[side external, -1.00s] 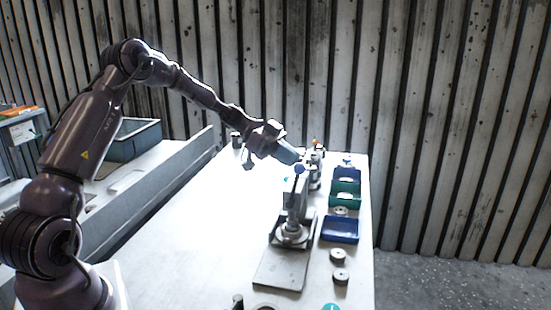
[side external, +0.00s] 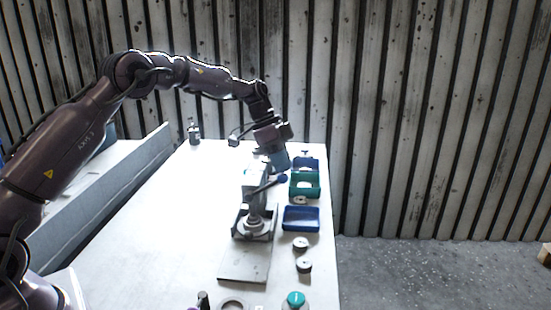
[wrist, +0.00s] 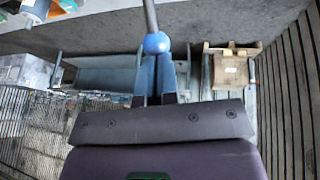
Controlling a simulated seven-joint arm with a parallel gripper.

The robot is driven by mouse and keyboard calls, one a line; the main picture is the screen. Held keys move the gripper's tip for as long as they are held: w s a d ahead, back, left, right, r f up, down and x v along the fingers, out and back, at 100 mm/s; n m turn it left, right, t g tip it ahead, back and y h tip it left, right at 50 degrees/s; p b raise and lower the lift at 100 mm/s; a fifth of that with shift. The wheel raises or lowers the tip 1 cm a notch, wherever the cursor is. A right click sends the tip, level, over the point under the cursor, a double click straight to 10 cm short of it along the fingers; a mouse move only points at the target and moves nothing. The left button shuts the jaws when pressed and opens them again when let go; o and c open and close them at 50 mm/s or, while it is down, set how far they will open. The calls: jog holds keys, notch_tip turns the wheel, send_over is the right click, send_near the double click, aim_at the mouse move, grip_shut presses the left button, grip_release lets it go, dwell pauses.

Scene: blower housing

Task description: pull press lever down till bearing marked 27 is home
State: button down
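The press (side external: 254,213) stands on a grey base plate (side external: 243,265) on the bench. Its lever (side external: 264,186) leans far over to the right and ends in a blue ball knob (side external: 282,178). My gripper (side external: 281,170) is at the knob from above. In the wrist view, the knob (wrist: 157,43) sits at the tips of my gripper (wrist: 156,62), with the lever rod (wrist: 150,15) running away beyond it. The fingers look close together, with the knob at their ends rather than clearly between them. A round metal part (side external: 253,228) sits under the press; no marking is readable.
Blue (side external: 300,218) and green (side external: 304,184) bins stand in a row right of the press. Two loose round parts (side external: 301,244) (side external: 304,265) and a teal-topped item (side external: 296,299) lie near the right bench edge. The bench left of the press is clear.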

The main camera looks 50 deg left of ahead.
jog(key=shift+w+d+f, duration=0.15)
jog(key=shift+d+f, duration=0.2)
jog(key=shift+d, duration=0.2)
jog(key=shift+r, duration=0.6)
jog(key=a+r, duration=0.3)
jog(key=r, duration=1.1)
jog(key=shift+w, duration=0.45)
